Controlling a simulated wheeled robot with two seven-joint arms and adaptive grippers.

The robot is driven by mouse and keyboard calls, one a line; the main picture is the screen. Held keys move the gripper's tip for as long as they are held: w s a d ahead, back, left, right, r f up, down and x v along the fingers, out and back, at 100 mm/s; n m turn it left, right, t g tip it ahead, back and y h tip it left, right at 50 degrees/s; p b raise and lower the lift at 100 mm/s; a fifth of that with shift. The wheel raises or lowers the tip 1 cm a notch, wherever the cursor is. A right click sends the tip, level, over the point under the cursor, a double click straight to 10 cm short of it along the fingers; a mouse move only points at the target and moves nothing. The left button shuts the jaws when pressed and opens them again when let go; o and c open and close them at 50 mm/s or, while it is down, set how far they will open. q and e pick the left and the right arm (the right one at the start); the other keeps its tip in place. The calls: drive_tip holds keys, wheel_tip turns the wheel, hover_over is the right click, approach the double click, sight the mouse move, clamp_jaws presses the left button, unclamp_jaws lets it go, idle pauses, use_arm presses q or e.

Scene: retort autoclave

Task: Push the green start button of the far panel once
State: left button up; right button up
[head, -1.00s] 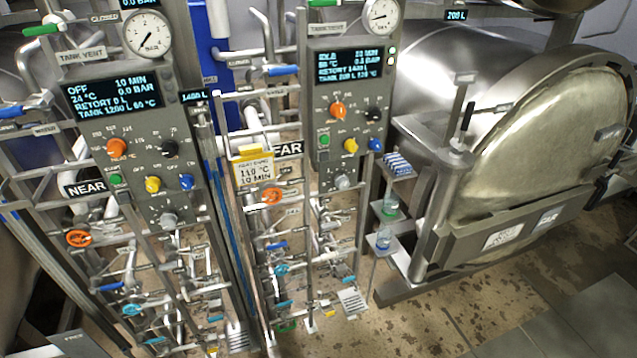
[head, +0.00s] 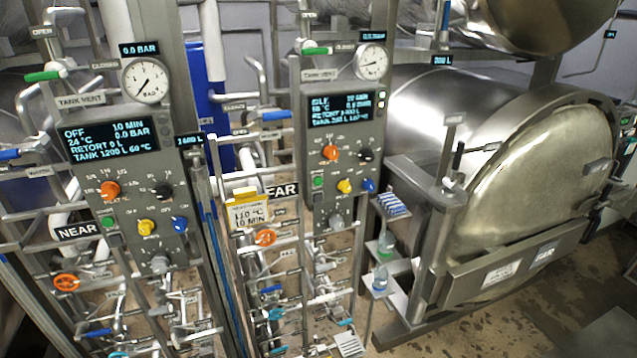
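The far panel (head: 359,140) is a grey box right of centre in the head view, beside a partly covered FAR label (head: 288,190). Its green start button (head: 318,182) is at its lower left, left of a yellow button (head: 345,185) and a blue button (head: 368,184). An orange knob (head: 330,153) and a black knob (head: 366,154) sit above. Its display (head: 341,109) appears to read IDLE. The near panel (head: 118,182) at left has its own green button (head: 107,222), and its display reads OFF. Neither gripper shows in the view.
Pipes, valves and orange handwheels (head: 265,237) crowd the space below and between the panels. A yellow-topped card (head: 247,212) reads 110 °C, 10 MIN. A large steel retort (head: 520,175) stands at right. Small shelves with bottles (head: 380,278) stand before it. Floor shows at lower right.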

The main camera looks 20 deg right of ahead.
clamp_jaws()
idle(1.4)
